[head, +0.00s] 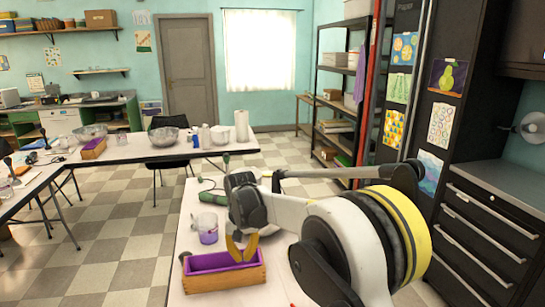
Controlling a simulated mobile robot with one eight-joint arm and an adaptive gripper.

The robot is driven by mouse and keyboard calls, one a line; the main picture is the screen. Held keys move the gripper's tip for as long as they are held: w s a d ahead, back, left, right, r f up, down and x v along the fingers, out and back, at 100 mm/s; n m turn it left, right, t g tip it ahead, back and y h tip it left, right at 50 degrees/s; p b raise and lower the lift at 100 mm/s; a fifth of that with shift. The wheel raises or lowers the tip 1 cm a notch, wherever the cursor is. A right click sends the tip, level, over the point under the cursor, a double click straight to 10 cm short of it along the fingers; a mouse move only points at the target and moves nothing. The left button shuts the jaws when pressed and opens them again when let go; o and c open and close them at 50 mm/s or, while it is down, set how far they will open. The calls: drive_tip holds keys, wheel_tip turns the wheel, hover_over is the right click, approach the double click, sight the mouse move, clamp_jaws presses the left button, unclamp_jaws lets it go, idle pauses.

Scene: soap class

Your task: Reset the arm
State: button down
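My arm reaches in from the lower right of the head view, over the near white table.
A clear cup with purple contents (208,229) stands behind the mold. A green-handled tool (209,196) lies farther back. Another white table (150,150) holds bowls, bottles and a paper towel roll (242,126). A dark drawer cabinet (485,240) is at right. The checkered floor at left is clear.

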drive_tip(key=s+d+r+m+t, duration=0.1)
drive_tip(key=s+d+r, duration=0.4)
drive_tip(key=d+r, duration=0.25)
drive_tip(key=s+d+r+t, duration=0.2)
drive_tip(key=s+d+r, duration=0.45)
drive_tip(key=d, duration=0.25)
drive_tip(key=s+d+f+t, duration=0.1)
drive_tip(key=s+d, duration=0.5)
drive_tip(key=s, duration=0.3)
drive_tip(key=s+d+f+m+t, duration=0.1)
drive_tip(key=s+d+t, duration=0.1)
drive_tip(key=s+d, duration=0.4)
drive_tip(key=s, duration=0.4)
drive_tip(key=shift+d+f, duration=0.3)
drive_tip(key=shift+d, duration=0.1)
